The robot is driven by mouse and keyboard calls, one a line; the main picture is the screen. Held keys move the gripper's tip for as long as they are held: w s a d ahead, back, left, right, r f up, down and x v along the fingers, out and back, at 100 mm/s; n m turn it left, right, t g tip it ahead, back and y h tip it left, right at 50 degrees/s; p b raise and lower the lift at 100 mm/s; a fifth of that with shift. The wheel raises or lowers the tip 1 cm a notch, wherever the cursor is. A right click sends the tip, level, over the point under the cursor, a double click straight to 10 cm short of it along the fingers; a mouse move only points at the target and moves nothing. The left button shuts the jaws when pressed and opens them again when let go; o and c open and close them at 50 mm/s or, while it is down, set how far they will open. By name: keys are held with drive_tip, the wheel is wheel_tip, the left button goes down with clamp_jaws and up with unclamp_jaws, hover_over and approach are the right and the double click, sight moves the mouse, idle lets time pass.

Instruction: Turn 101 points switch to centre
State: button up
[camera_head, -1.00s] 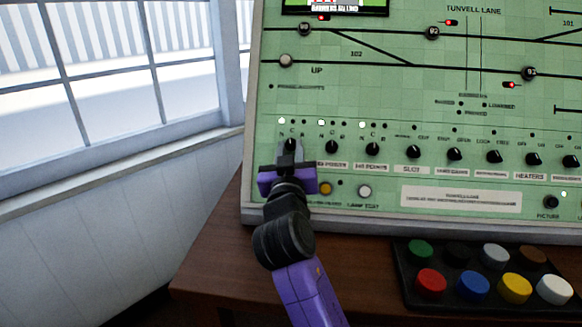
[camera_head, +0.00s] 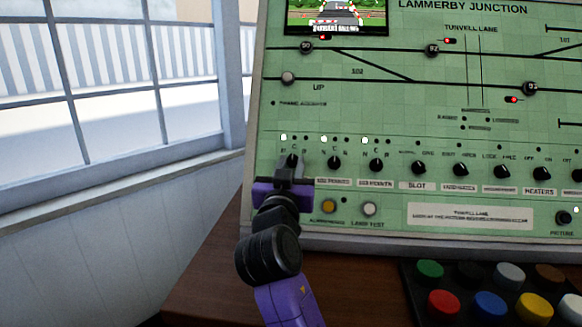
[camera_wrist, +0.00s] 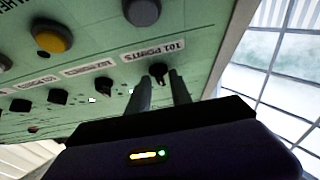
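The 101 points switch (camera_head: 291,160) is the leftmost black rotary knob in the panel's lower row. Its lamp row has the leftmost lamp (camera_head: 284,138) lit white, and the other two are dark. In the wrist view the knob (camera_wrist: 158,70) sits beside its "101 POINTS" label (camera_wrist: 163,50). My gripper (camera_head: 290,170) is right at this knob, with its fingers partly covering it in the head view. In the wrist view the two fingers (camera_wrist: 163,82) are apart, with the knob seen between their tips. I cannot tell whether either finger touches it.
More knobs run to the right, the nearest being the 102 points knob (camera_head: 334,163). A yellow button (camera_head: 329,206) and a grey lamp test button (camera_head: 369,209) lie just below. A tray of coloured buttons (camera_head: 415,290) stands on the desk. A window is at left.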

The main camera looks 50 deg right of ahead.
drive_tip(key=shift+o, duration=0.4)
drive_tip(key=shift+d, duration=0.1)
drive_tip(key=shift+s+a, duration=0.1)
drive_tip(key=shift+a, duration=0.2)
drive_tip(key=v, duration=0.7)
drive_tip(key=shift+p, duration=0.3)
drive_tip(key=shift+s, duration=0.1)
